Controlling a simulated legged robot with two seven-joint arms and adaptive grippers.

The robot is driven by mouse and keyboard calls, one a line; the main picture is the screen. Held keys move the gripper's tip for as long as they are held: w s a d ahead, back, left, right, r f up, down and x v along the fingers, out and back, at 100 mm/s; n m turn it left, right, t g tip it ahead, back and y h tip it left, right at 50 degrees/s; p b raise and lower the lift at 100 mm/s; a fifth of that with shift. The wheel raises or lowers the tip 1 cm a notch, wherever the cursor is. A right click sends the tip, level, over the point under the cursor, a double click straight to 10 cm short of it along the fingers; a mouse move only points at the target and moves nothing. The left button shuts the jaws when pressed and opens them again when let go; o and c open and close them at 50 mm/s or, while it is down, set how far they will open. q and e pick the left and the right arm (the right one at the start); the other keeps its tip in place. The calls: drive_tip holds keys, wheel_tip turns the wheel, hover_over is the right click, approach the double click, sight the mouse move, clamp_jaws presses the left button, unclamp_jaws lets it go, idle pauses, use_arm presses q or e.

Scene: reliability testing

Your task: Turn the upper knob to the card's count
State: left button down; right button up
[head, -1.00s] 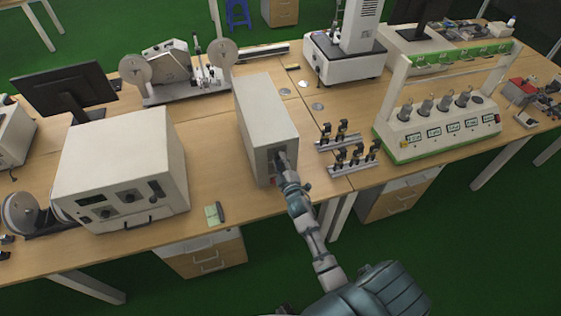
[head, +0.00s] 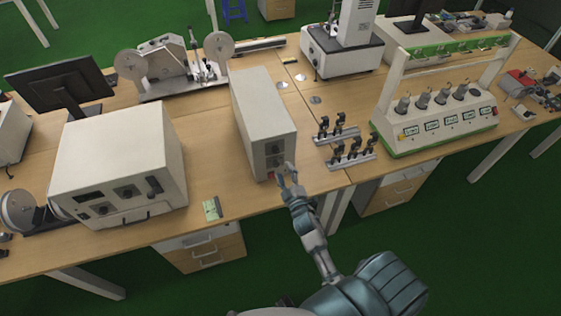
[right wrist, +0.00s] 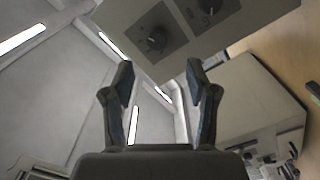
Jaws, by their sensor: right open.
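The tall pale box (head: 262,118) stands on the table, with an upper knob (head: 274,149) and a lower knob (head: 275,161) on its narrow front panel. In the right wrist view, one knob (right wrist: 156,40) shows whole on a grey plate and another knob (right wrist: 210,6) is cut by the top edge. My right gripper (head: 286,170) is just in front of the panel, low and to its right. It is open and empty in the right wrist view (right wrist: 158,68), apart from the knobs. A small pale green card (head: 211,210) lies left of the box; its marks are too small to read. My left gripper is out of view.
A wide white instrument (head: 118,165) stands left of the card. Racks with small dark clamps (head: 350,156) stand to the right of the box. A white device with several displays (head: 435,128) is farther right. The table's front edge is close below the panel.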

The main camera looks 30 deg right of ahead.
drive_tip(key=shift+v, duration=1.75)
drive_tip(key=shift+f, duration=0.1)
drive_tip(key=s+a+f+m+g+y, duration=0.1)
drive_tip(key=s+a+f+g, duration=0.25)
drive_tip(key=f, duration=0.75)
drive_tip(key=s+a+f+m+g+y, duration=0.15)
drive_tip(key=s+f, duration=0.25)
drive_tip(key=f, duration=0.8)
drive_tip(key=s+a+f+g+y, duration=0.1)
drive_tip(key=s+a+f+g, duration=0.25)
drive_tip(key=f, duration=0.75)
drive_tip(key=s+f+m+g, duration=0.1)
drive_tip(key=s+f+g, duration=0.1)
drive_tip(key=s+f, duration=0.4)
drive_tip(key=s+f+m+g, duration=0.1)
drive_tip(key=s+f+g, duration=0.2)
drive_tip(key=s, duration=1.2)
drive_tip(key=s+f+m+g, duration=0.1)
drive_tip(key=s+f+g, duration=0.2)
drive_tip(key=s+f, duration=0.6)
drive_tip(key=shift+s+y, duration=0.45)
drive_tip(key=shift+s, duration=0.6)
drive_tip(key=shift+m, duration=0.25)
